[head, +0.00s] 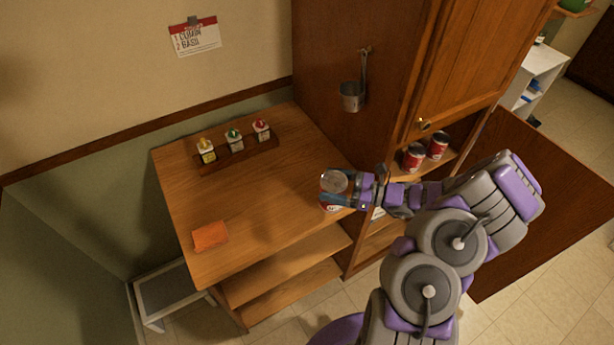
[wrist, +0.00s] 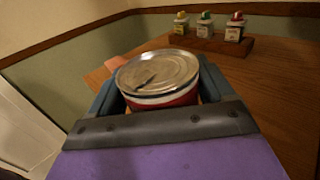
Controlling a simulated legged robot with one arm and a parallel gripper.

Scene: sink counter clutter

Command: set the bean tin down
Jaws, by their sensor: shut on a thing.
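The bean tin (head: 334,182) is a short can with a bare metal lid and a red and white side. My gripper (head: 338,196) is shut on it at the right edge of the wooden counter top (head: 270,200). In the wrist view the tin (wrist: 158,75) stands upright between the two fingers of my gripper (wrist: 155,100), lid facing up. The fingers and palm hide its lower part, so I cannot tell whether it touches the wood.
A wooden rack (head: 238,153) with several small bottles stands at the counter's back. An orange cloth-like piece (head: 210,236) lies at front left. Two red tins (head: 414,156) stand on the cabinet shelf at right. The counter's middle is clear.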

